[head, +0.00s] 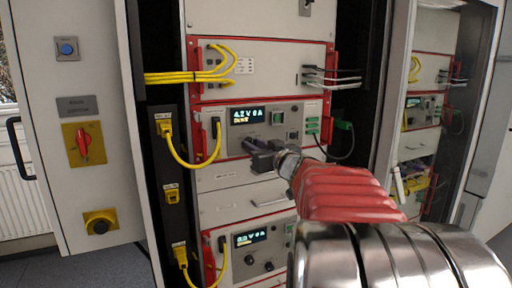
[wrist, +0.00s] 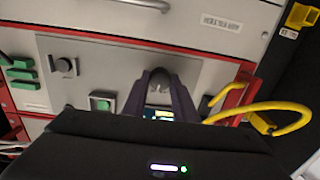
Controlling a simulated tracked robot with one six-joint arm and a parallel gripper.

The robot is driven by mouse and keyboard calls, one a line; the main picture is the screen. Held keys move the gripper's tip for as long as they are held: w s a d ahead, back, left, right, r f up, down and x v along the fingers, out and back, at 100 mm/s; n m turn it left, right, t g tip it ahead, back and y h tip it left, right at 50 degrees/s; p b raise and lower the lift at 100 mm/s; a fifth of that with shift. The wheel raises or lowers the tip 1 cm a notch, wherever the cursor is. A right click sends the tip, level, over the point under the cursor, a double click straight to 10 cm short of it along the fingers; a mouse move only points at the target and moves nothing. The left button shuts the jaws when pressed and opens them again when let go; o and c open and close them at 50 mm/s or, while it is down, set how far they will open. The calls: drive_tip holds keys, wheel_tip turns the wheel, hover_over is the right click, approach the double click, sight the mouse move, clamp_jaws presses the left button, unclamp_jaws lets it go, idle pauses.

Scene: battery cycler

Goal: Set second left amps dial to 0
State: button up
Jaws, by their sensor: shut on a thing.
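The upper cycler unit has a lit display (head: 248,116) that reads about "4.2 V" and an amps digit that looks like 0 or 6. My gripper (head: 262,155) is at this unit's front panel, below the display. In the wrist view, which shows the panel upside down, my gripper's dark fingers (wrist: 160,88) are shut around a dark dial (wrist: 160,74). The fingers hide most of that dial, so its pointer angle cannot be read. A second dial (wrist: 65,66) on the same panel is free, beside a green square button (wrist: 101,102).
A lower unit with its own lit display (head: 250,239) and two dials stands below. Yellow cables (head: 190,163) loop left of the panel. Green plugs (head: 341,125) and red handles flank the right. An open cabinet door (head: 68,160) with a red switch stands left.

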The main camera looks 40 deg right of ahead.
drive_tip(key=shift+a+n+g+h, duration=0.1)
drive_tip(key=shift+n+g+h, duration=0.25)
drive_tip(key=shift+n, duration=6.35)
drive_tip(key=o, duration=1)
drive_tip(key=shift+o, duration=0.2)
drive_tip(key=shift+s, duration=0.1)
